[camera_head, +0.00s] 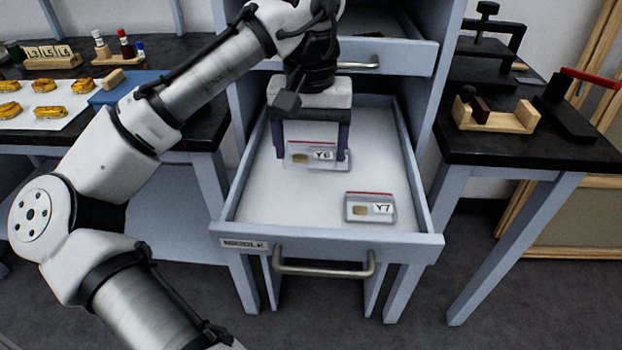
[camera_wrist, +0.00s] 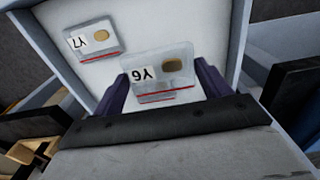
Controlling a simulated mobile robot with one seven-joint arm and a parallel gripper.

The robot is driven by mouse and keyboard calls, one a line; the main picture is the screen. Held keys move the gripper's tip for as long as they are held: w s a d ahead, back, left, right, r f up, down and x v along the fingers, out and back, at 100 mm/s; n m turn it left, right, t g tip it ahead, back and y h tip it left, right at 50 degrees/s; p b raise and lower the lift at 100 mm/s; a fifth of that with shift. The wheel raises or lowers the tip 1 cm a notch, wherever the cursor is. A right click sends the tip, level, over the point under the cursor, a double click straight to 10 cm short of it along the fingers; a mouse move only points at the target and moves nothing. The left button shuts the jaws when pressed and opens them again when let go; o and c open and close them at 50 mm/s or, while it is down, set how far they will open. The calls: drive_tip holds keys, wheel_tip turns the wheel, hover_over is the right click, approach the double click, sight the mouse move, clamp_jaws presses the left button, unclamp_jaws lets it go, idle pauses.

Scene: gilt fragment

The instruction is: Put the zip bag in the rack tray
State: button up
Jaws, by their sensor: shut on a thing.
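A clear zip bag labelled Y6 (camera_head: 310,154) with a gold piece inside is between the purple fingers of my gripper (camera_head: 313,157), which is shut on it. The bag is over the white floor of the open drawer (camera_head: 262,205); I cannot tell whether it touches the floor. In the wrist view the Y6 bag (camera_wrist: 160,71) spans the gap between the fingers (camera_wrist: 160,88). A second zip bag labelled Y7 (camera_head: 370,208) with a red top edge lies near the drawer's front right; it also shows in the wrist view (camera_wrist: 92,40). No rack tray is clearly identifiable.
Another drawer (camera_head: 405,57) is partly open above, close to my wrist. The left table holds a white sheet (camera_head: 60,112) with gilt pieces and a blue block (camera_head: 115,90). The right table holds a wooden cradle (camera_head: 495,115) and a black stand with a red bar (camera_head: 570,105).

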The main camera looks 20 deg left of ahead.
sight(311, 189)
drive_tip(key=shift+f+b, duration=0.45)
drive_tip(key=shift+f, duration=2.75)
drive_tip(key=shift+f, duration=0.15)
drive_tip(key=o, duration=1)
drive_tip(key=shift+c, duration=0.2)
wheel_tip(311, 189, up, 12)
drive_tip(key=p, duration=0.2)
drive_tip(key=shift+r+p, duration=0.2)
drive_tip(key=shift+p, duration=0.1)
